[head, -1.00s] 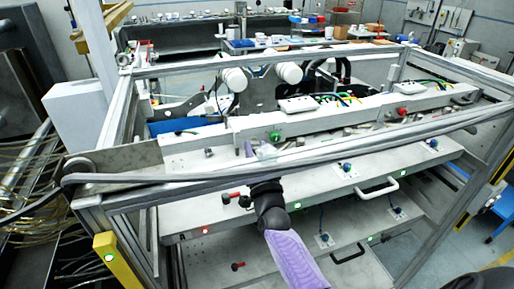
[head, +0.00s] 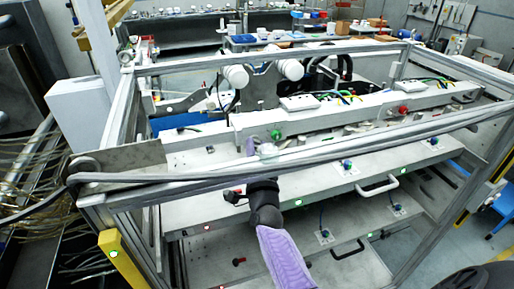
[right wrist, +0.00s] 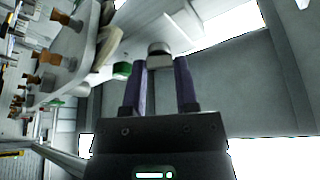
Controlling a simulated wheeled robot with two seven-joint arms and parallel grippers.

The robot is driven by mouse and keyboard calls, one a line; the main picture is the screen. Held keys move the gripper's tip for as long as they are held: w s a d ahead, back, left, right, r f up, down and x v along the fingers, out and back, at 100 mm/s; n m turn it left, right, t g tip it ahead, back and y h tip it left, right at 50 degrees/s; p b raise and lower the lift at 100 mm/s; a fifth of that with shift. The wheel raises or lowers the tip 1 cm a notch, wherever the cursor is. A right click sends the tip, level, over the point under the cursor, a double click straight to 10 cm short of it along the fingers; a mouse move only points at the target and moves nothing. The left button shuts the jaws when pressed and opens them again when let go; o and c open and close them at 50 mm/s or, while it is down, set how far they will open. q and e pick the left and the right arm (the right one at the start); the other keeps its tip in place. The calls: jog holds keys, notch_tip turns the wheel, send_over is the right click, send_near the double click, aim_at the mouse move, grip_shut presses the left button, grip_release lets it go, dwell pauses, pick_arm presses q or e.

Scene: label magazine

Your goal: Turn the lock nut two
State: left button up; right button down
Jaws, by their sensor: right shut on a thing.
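My right arm, with its purple sleeve, comes in from the bottom of the head view. Its gripper (head: 257,150) reaches past the front rail to the machine's long upper panel. In the right wrist view the two purple fingers (right wrist: 161,70) are shut on a small grey metal lock nut (right wrist: 159,49), which sits between the fingertips in front of a pale housing. In the head view the nut is too small and too covered to make out. I cannot tell which numbered nut it is. My left gripper is not in view.
A green button (head: 277,134) is close beside the fingers; a red button (head: 403,109) is farther right. The metal front rail (head: 350,135) crosses over my arm. A white handle (head: 377,187) is at the right.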

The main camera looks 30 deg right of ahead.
jog(key=shift+c, duration=1.8)
grip_release()
jog(key=p+v, duration=0.1)
jog(key=v, duration=0.9)
jog(key=shift+p, duration=0.4)
jog(key=shift+d+f, duration=0.1)
